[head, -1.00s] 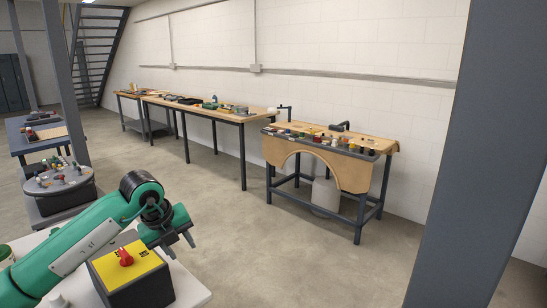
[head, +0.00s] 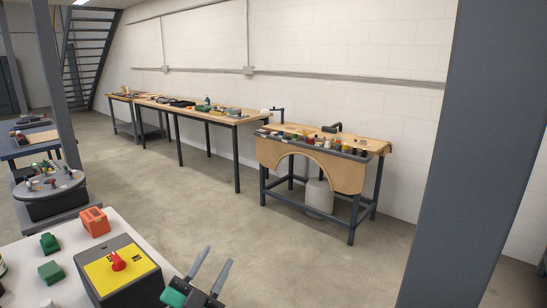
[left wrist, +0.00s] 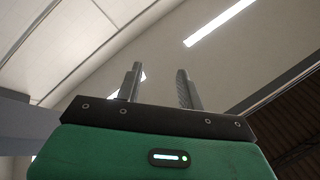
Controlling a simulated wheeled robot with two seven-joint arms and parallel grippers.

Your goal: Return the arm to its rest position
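My left gripper (head: 210,272) shows at the bottom of the head view, just right of the white table's edge. Its two grey fingers point up and stand apart with nothing between them. The left wrist view shows the same open, empty fingers (left wrist: 160,90) against the ceiling and wall. Most of the left arm is below the head view. My right gripper is in neither view.
A white table (head: 40,255) at lower left bears a yellow-topped box with a red knob (head: 117,262), an orange box (head: 94,221) and green blocks (head: 50,272). A grey pillar (head: 470,160) stands at right. Workbenches (head: 325,170) line the wall; the floor between is clear.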

